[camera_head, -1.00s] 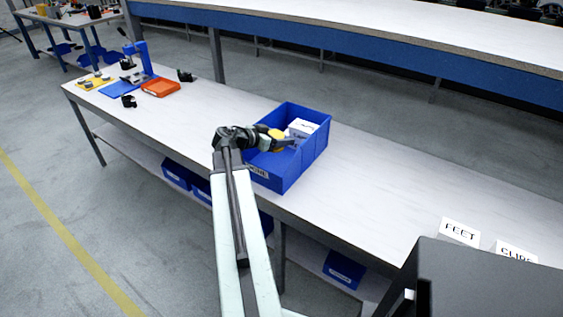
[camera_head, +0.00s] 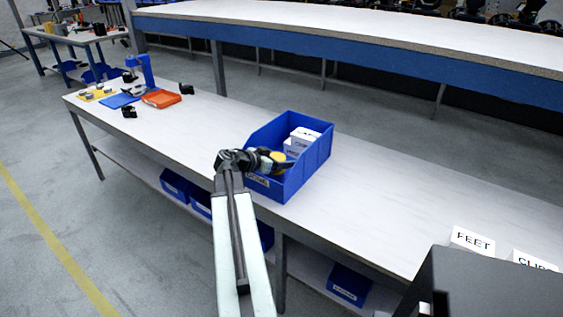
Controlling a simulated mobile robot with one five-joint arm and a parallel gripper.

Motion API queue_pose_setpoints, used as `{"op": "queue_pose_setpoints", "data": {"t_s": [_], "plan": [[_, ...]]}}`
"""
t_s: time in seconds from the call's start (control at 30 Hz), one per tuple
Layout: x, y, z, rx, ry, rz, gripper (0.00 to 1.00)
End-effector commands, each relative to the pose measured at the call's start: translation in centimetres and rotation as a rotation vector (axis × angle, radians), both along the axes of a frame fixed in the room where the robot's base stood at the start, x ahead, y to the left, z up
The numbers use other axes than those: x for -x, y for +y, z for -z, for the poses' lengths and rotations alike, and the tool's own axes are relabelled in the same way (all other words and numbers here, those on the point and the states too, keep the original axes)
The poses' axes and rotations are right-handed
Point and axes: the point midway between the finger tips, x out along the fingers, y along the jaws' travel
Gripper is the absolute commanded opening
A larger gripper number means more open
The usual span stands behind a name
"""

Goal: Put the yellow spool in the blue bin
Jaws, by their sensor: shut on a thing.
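The blue bin (camera_head: 318,160) stands on the white workbench, with a label on its front and white boxes inside. My gripper (camera_head: 280,163) is over the front part of the bin's opening. It is shut on the yellow spool (camera_head: 277,157), which shows as a small yellow patch between the dark fingers. The gripper hides part of the spool and of the bin's inside. I cannot tell whether the spool touches the bin floor or the boxes.
The workbench (camera_head: 400,200) is clear to the right of the bin. White boxes marked FEET (camera_head: 472,240) and CLIPS (camera_head: 533,260) stand at the right. An orange tray (camera_head: 161,98) and a blue mat (camera_head: 119,101) lie at the far left. Blue bins (camera_head: 348,284) sit on the lower shelf.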

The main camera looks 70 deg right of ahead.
Motion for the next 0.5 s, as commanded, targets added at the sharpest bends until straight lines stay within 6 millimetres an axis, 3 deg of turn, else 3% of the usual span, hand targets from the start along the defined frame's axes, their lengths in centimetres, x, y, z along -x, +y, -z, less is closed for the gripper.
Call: {"op": "queue_pose_setpoints", "data": {"t_s": [0.23, 0.27, 0.3, 0.33, 0.5], "plan": [[0.16, 0.17, 0.86, -0.007, -0.005, 0.006, 0.14], [0.18, 0.19, 0.90, -0.007, -0.005, 0.006, 0.68], [0.21, 0.21, 0.93, -0.008, -0.005, 0.007, 0.80], [0.23, 0.22, 0.95, -0.008, -0.005, 0.007, 0.85], [0.33, 0.26, 1.06, -0.009, -0.004, 0.009, 0.85]]}}
